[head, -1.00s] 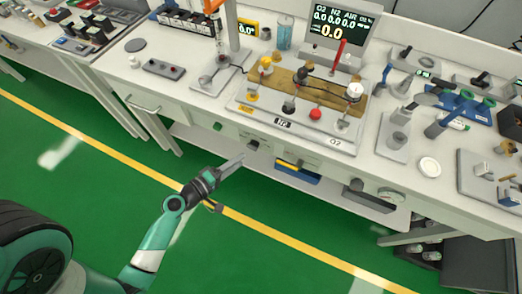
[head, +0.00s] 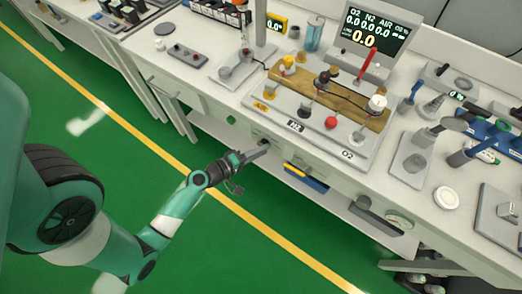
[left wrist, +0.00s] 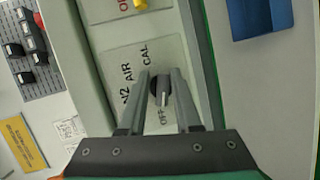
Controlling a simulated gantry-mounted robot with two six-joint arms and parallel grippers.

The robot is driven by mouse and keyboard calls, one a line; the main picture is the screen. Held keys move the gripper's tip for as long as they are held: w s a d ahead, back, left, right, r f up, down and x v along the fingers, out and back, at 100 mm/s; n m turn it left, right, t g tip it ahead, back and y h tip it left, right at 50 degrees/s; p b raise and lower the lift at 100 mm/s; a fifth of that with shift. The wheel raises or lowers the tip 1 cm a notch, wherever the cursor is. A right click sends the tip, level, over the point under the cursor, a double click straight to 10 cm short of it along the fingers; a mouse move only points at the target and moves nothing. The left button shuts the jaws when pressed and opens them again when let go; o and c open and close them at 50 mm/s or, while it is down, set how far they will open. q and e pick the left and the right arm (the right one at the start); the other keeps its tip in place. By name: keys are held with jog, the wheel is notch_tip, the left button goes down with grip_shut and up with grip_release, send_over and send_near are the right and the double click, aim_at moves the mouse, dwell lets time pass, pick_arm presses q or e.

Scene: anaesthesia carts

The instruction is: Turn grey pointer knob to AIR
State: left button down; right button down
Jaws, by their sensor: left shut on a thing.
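The grey pointer knob (left wrist: 160,84) sits on a pale panel plate (left wrist: 120,70) in the left wrist view. Its light pointer aims down the picture, towards the OFF label. The N2, AIR and CAL labels run in an arc to the left of and above the knob. My left gripper (left wrist: 162,80) has one finger on each side of the knob and is shut on it. In the head view my left gripper (head: 262,148) reaches the front panel below the bench top, and the knob there is too small and covered to make out. My right gripper is in neither view.
A yellow knob (left wrist: 140,4) sits above the plate in the left wrist view. A blue bin (head: 308,176) hangs under the bench, right of my gripper. The bench top holds a gas board (head: 345,95) and a display (head: 372,35). The green floor in front is clear.

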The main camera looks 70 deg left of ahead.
pick_arm(q)
jog(key=shift+s+f, duration=0.1)
jog(key=shift+f, duration=0.1)
jog(key=shift+s+a+f+m+g+y+p, duration=0.1)
jog(key=shift+m+g+y+p, duration=0.95)
jog(key=shift+m+y+p, duration=1)
jog(key=shift+w+a+f+m+g+y+p, duration=0.1)
jog(key=shift+m+g+y+p, duration=1.1)
jog(key=shift+m+p, duration=1.7)
jog(key=shift+s+a+f+m+g+y+p, duration=0.1)
jog(key=shift+m+g+y+p, duration=0.85)
jog(key=shift+m+y+p, duration=1.5)
jog(key=shift+r+m+h+b, duration=0.1)
jog(key=shift+m+h+b, duration=0.5)
jog(key=shift+m+h, duration=0.1)
